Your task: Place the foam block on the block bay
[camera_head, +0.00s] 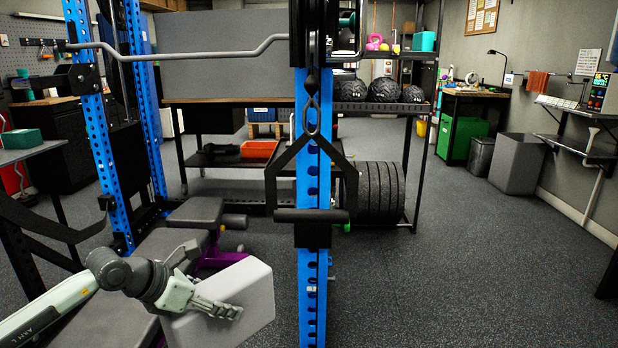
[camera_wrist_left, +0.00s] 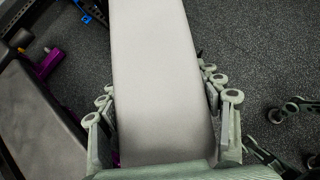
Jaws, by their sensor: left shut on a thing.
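The foam block (camera_head: 252,292) is a large pale grey box-shaped block, low in the head view and tilted. My left gripper (camera_head: 212,304) is shut on it, with one finger lying across its near face. In the left wrist view the block (camera_wrist_left: 165,75) runs up from between the fingers of my left gripper (camera_wrist_left: 165,120), one on each side. Jointed grey parts at the right edge of the left wrist view look like my right gripper (camera_wrist_left: 290,110); its jaws are unclear. I cannot tell which place is the block bay.
A blue rack upright (camera_head: 311,200) with a black handle stands just right of the block. A padded bench (camera_head: 195,212) lies beneath and behind it. A storage rack (camera_head: 410,150) with black balls and weight plates stands behind. Floor at right is clear.

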